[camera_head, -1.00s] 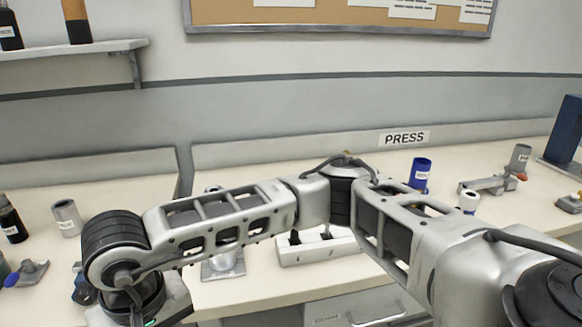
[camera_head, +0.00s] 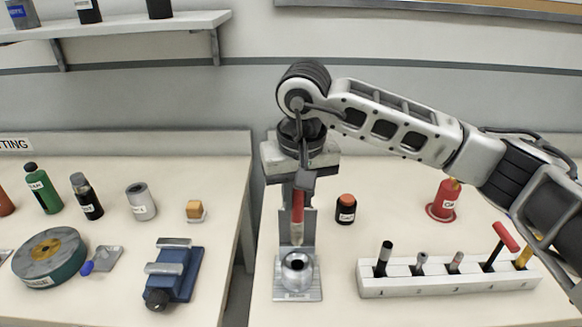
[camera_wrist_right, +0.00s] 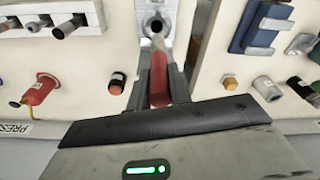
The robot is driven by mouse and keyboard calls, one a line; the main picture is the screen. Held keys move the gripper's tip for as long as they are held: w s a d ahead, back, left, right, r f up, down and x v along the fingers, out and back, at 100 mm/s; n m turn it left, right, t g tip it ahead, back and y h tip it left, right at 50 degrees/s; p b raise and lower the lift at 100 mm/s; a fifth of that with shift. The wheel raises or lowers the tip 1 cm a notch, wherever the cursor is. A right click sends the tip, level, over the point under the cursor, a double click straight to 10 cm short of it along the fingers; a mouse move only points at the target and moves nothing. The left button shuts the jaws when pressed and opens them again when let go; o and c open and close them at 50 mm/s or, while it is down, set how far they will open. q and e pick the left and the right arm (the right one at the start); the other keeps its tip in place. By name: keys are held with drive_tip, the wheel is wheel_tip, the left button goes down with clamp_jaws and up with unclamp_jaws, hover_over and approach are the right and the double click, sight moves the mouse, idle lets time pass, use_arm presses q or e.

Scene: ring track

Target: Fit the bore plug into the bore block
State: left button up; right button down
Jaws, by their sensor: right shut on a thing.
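The bore plug (camera_head: 297,208) has a red handle and a pale metal lower end. My right gripper (camera_head: 297,190) is shut on its handle and holds it roughly upright, tip down. The bore block (camera_head: 297,271) is a rounded silver piece with a dark hole on top, fixed to a grey base plate. In the head view the plug tip appears above the hole, apart from it. In the right wrist view the plug (camera_wrist_right: 158,88) lies between the fingers, and the block (camera_wrist_right: 155,24) shows just beyond its tip. My left gripper is not in view.
A white rack (camera_head: 450,275) with several tools stands right of the block. A black jar with an orange cap (camera_head: 346,210) and a red container (camera_head: 444,203) stand behind it. A blue vise (camera_head: 174,276) is on the left bench, across a gap.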

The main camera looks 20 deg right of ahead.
sight(298, 220)
drive_tip(key=shift+w+d+r, duration=0.1)
drive_tip(key=shift+w+r, duration=0.05)
drive_tip(key=shift+s, duration=0.25)
drive_tip(key=shift+f+b, duration=0.25)
drive_tip(key=shift+b, duration=0.3)
wheel_tip(298, 220, down, 2)
drive_tip(key=shift+f+b, duration=0.2)
drive_tip(key=shift+b, duration=0.85)
drive_tip(key=shift+f+b, duration=0.65)
drive_tip(key=shift+f, duration=0.05)
drive_tip(key=shift+f+b, duration=0.6)
drive_tip(key=shift+f, duration=0.05)
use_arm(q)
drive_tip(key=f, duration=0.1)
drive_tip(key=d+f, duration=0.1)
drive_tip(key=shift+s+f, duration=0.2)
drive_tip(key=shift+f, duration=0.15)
use_arm(e)
drive_tip(key=shift+f, duration=0.1)
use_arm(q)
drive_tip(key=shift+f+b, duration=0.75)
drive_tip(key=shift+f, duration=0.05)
